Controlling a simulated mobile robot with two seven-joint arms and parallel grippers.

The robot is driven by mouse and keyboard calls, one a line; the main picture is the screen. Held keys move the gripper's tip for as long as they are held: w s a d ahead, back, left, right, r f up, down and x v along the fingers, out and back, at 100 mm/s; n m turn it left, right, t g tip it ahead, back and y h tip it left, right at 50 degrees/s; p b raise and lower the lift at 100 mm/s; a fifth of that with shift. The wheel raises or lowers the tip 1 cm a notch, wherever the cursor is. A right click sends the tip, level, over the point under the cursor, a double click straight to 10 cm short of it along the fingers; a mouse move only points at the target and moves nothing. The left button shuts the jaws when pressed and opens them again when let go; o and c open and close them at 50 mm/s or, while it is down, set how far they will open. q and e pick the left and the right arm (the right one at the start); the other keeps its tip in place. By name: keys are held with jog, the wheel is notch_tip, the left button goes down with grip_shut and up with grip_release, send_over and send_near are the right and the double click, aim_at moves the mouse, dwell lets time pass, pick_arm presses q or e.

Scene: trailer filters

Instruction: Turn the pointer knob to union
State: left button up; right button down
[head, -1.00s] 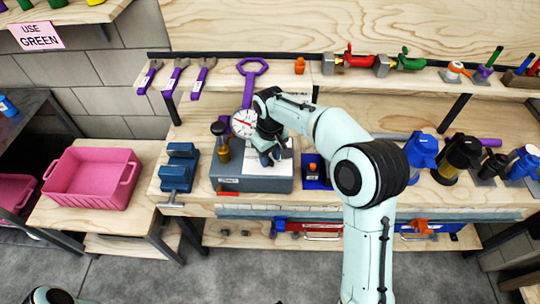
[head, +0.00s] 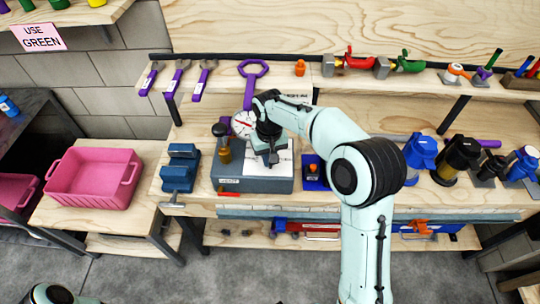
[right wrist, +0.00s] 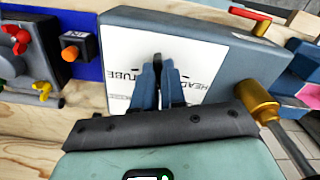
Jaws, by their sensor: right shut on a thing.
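The grey test box (head: 240,184) stands on the bench, with a white label plate on its top. The plate (right wrist: 208,75) shows in the right wrist view, with upside-down lettering that reads "HEAD" and "TUBE". My right gripper (head: 272,158) is over this plate, pointing down. In the right wrist view its blue fingers (right wrist: 159,72) are shut on a small dark piece between their tips, which looks like the pointer knob. The fingers hide most of the knob, so I cannot tell which mark it points to. No "union" lettering is readable. My left gripper is not in view.
A round white gauge (head: 243,123) stands behind the box. A brass fitting (right wrist: 257,100) is beside it. A blue vise (head: 180,170) stands to the left, and an orange button on a dark block (right wrist: 70,53) to the other side. A pink bin (head: 95,180) is farther left.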

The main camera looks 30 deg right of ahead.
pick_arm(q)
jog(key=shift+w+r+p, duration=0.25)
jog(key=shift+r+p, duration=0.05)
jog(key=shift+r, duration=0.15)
pick_arm(e)
jog(key=shift+a+m, duration=0.15)
jog(key=shift+m, duration=1.75)
jog(key=c, duration=1.2)
grip_release()
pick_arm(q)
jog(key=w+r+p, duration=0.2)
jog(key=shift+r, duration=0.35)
pick_arm(e)
notch_tip(320, 180, up, 14)
jog(key=shift+f, duration=0.25)
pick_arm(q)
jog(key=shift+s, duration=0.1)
